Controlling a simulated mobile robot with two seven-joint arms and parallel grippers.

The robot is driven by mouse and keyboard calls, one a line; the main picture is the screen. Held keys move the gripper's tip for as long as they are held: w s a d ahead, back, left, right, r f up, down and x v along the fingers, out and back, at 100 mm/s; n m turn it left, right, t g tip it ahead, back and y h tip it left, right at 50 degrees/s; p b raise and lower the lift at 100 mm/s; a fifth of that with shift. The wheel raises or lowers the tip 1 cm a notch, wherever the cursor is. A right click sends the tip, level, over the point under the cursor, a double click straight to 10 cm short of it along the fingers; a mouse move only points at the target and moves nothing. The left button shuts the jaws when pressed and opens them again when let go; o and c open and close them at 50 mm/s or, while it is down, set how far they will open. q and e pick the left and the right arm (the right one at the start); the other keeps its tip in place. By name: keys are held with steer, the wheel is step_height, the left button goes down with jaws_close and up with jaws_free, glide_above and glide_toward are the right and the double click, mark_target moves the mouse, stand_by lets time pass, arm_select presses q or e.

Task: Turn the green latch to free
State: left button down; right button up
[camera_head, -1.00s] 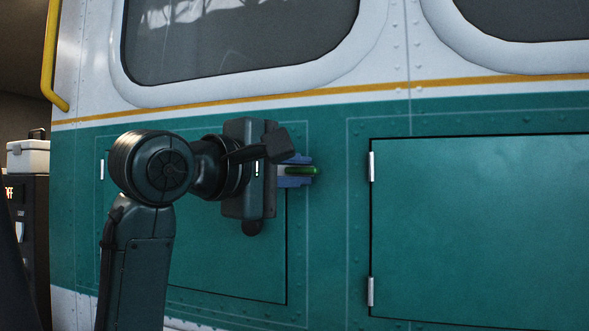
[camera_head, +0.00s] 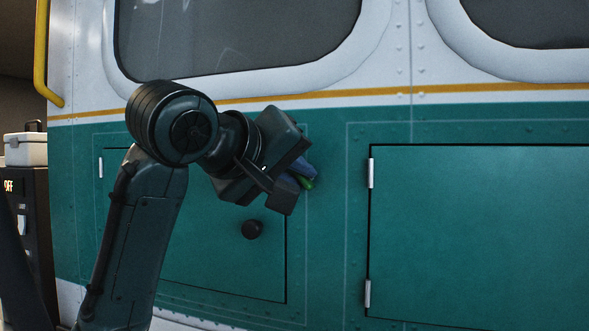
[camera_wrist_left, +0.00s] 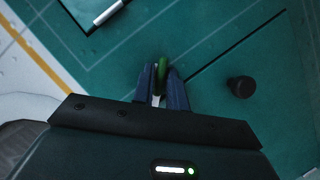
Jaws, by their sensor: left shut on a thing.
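The green latch (camera_head: 307,183) is on the teal side of the helicopter, by the right edge of the left hatch door (camera_head: 200,250). Only its tip shows past my left gripper (camera_head: 302,174). In the left wrist view the latch (camera_wrist_left: 162,72) stands between the two blue fingers of my left gripper (camera_wrist_left: 162,82), which is shut on it. The gripper is tilted, with its fingers angled down to the right in the head view. A round dark knob (camera_head: 252,229) sits on the left door below the gripper; it also shows in the left wrist view (camera_wrist_left: 241,87). My right gripper is not in view.
A larger closed hatch door (camera_head: 480,235) with hinges on its left edge is to the right. Windows are above. A yellow handrail (camera_head: 41,60) and a dark cabinet (camera_head: 32,215) with a pale case (camera_head: 26,149) on top are at the far left.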

arm_select(q)
steer(key=shift+d+r+m+t+y, duration=0.1)
steer(key=shift+m+t+y, duration=0.1)
steer(key=shift+m+y, duration=1.05)
steer(key=shift+d+r+m+t+y, duration=0.15)
steer(key=shift+m+y, duration=0.6)
steer(key=shift+m, duration=0.9)
steer(key=shift+a+f, duration=0.1)
steer(key=c, duration=1.5)
jaws_free()
steer(key=shift+s, duration=0.1)
steer(key=b+v, duration=0.4)
steer(key=v, duration=0.9)
steer(key=shift+s, duration=0.1)
